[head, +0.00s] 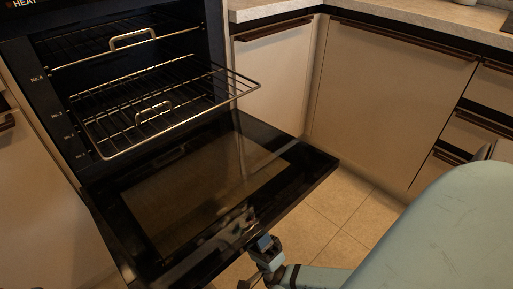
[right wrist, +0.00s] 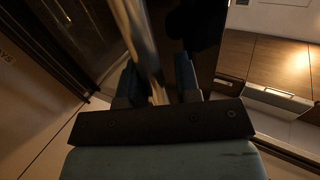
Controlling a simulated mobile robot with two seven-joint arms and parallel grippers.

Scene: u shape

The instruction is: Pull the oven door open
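The oven door (head: 265,158) is black with a glass pane. It hangs open, folded down and out in front of the oven (head: 45,85). My right gripper (head: 262,262) is at the door's outer edge, near its lower right in the head view. In the right wrist view, a shiny metal bar, seemingly the door handle (right wrist: 143,42), runs between the two fingers of my right gripper (right wrist: 158,85). The fingers stand apart on either side of the bar, and whether they press on it cannot be told. My left gripper is not in view.
Wire racks (head: 165,97) are in the open oven, the lower one sticking out over the door. Pale cabinets (head: 385,105) with dark handles line the back and right under a light countertop (head: 420,18). Tiled floor (head: 340,210) is clear right of the door.

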